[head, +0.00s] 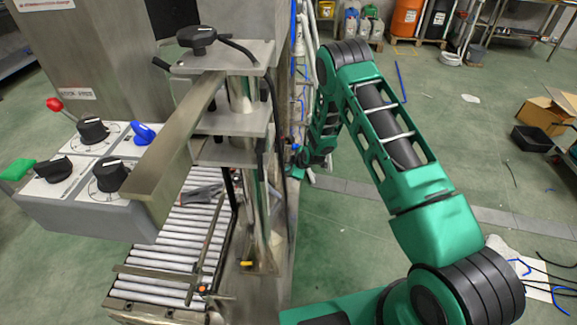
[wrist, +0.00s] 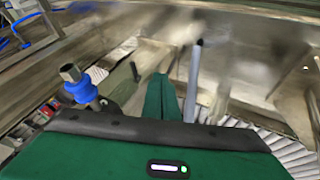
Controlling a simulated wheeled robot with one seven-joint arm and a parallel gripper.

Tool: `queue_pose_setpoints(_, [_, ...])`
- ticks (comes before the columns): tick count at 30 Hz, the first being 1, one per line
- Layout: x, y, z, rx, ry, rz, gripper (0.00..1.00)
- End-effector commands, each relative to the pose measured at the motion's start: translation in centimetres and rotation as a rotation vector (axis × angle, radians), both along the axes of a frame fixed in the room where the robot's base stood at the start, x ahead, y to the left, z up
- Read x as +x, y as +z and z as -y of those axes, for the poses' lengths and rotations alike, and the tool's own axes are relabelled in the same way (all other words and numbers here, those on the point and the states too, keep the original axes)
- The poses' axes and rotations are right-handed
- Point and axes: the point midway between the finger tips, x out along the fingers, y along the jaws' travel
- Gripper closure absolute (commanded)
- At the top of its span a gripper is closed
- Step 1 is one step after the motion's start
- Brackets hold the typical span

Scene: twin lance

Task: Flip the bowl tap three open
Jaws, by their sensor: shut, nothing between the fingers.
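My gripper (wrist: 162,96) shows in the wrist view as two green fingers closed together, with nothing between them. A fitting with a blue body and a metal nut (wrist: 80,90) stands to the left of the fingers, apart from them. It may be a tap, but I cannot tell whether it is bowl tap three or whether it is open. A grey rod (wrist: 194,80) stands just right of the fingers; I cannot tell if they touch. In the head view my green arm reaches down behind the machine's right side, and my gripper is hidden there.
The steel machine (head: 225,95) carries a control box (head: 95,205) with black knobs. A roller conveyor (head: 185,235) lies below it; rollers also show at right in the wrist view (wrist: 290,150). Open green floor lies right of my arm, with a cardboard box (head: 543,118).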

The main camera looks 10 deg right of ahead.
Motion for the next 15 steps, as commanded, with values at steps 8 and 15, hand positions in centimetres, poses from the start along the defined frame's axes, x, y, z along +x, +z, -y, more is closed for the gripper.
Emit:
queue_pose_setpoints(8, [3.4, -1.3, 0.4, 0.0, 0.0, 0.002, 1.0])
queue_pose_setpoints(15, [4.7, -1.3, 0.9, 0.0, 0.0, 0.001, 1.0])
